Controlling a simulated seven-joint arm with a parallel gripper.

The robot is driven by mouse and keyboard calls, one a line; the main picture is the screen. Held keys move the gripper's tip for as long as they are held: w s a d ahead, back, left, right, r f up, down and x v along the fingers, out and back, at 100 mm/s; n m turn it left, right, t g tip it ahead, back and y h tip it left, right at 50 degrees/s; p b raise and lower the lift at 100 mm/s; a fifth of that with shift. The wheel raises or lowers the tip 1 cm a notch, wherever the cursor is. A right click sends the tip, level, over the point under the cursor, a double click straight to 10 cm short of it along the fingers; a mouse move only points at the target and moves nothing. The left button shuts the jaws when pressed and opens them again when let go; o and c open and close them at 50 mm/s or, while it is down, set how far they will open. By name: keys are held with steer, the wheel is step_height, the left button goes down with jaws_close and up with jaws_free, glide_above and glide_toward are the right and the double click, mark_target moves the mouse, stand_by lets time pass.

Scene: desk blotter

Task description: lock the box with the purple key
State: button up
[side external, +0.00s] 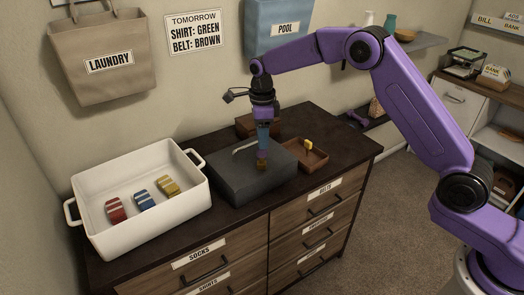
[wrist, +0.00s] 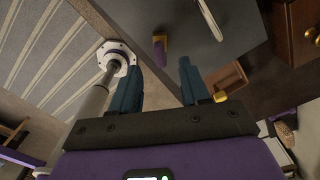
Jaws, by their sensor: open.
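The dark grey box (side external: 228,172) sits on the dresser with its top closed; it also shows in the wrist view (wrist: 185,28). A small purple and gold piece, apparently the purple key (wrist: 160,48), is at the box's surface. I cannot tell whether it is in a lock. My gripper (side external: 263,138) points down over the right part of the box. In the wrist view its teal fingers (wrist: 160,68) are apart, with nothing held between them. The purple piece appears just beyond the fingertips. In the side view the fingers partly hide that spot.
A brown tray (side external: 318,160) right of the box holds a small yellow object (side external: 308,144). A white basket (side external: 100,224) with several rolled coloured items stands at the left. A brown wooden box (side external: 243,123) is behind.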

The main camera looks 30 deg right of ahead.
mark_target(262, 151)
steer(key=shift+f, duration=2.95)
jaws_close()
